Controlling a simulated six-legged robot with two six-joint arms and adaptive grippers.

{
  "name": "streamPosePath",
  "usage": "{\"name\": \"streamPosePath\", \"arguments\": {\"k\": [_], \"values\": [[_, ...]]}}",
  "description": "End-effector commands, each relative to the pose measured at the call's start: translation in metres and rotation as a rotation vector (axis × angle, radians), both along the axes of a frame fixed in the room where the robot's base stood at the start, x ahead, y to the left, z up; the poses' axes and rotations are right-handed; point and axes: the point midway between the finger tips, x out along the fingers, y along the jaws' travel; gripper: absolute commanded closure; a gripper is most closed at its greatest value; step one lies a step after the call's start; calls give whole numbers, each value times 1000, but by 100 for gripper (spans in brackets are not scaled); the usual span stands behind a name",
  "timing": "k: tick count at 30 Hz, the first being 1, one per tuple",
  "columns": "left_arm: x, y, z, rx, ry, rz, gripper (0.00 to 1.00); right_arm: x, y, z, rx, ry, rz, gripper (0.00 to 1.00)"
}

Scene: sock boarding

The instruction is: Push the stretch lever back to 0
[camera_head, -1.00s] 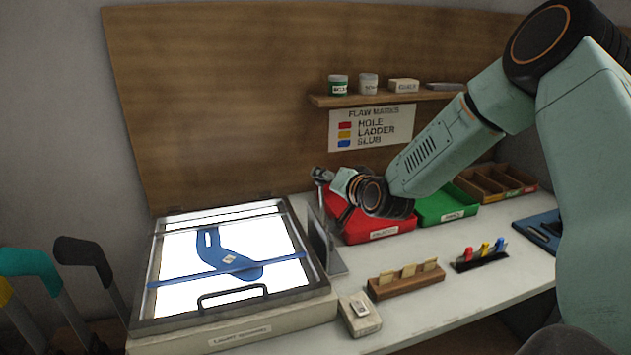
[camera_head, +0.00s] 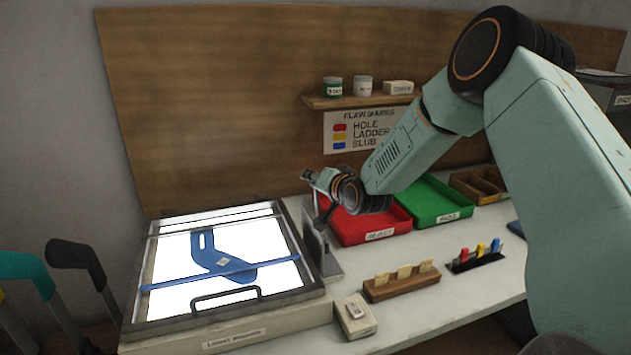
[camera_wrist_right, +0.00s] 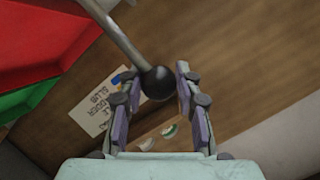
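The stretch lever shows in the right wrist view as a thin metal rod (camera_wrist_right: 118,32) ending in a black ball knob (camera_wrist_right: 158,84). My right gripper (camera_wrist_right: 157,92) is open, with its fingers on either side of the knob; the knob looks close to the right finger, and I cannot tell whether they touch. In the head view my right gripper (camera_head: 316,178) is above the grey upright plate (camera_head: 316,246) at the light box's right edge. The lever is hard to make out there, and its scale cannot be read. My left gripper is not in view.
The lit light box (camera_head: 165,318) holds a blue sock (camera_head: 208,252) under a framed cover with a handle. Red (camera_head: 347,236) and green (camera_head: 428,216) trays stand behind the arm. A wooden card holder (camera_head: 402,290) and a small box (camera_head: 355,328) sit in front.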

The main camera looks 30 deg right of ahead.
Motion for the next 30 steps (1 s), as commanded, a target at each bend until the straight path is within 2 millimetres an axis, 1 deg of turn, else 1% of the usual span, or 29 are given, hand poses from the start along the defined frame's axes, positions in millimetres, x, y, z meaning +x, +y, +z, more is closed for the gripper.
{"name": "streamPosePath", "arguments": {"k": [1, 9, 11, 23, 30], "values": [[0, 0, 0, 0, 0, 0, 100, 0, 0, 0, 0, -1, 1, 74], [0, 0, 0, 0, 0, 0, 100, 0, 0, 1, 0, -2, -1, 96], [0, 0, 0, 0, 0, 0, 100, 0, -1, 1, 0, -2, -1, 100], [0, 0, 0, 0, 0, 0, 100, 1, -1, 1, -1, 2, 0, 100], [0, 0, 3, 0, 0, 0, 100, 16, -4, -1, 15, 76, 2, 100]]}}
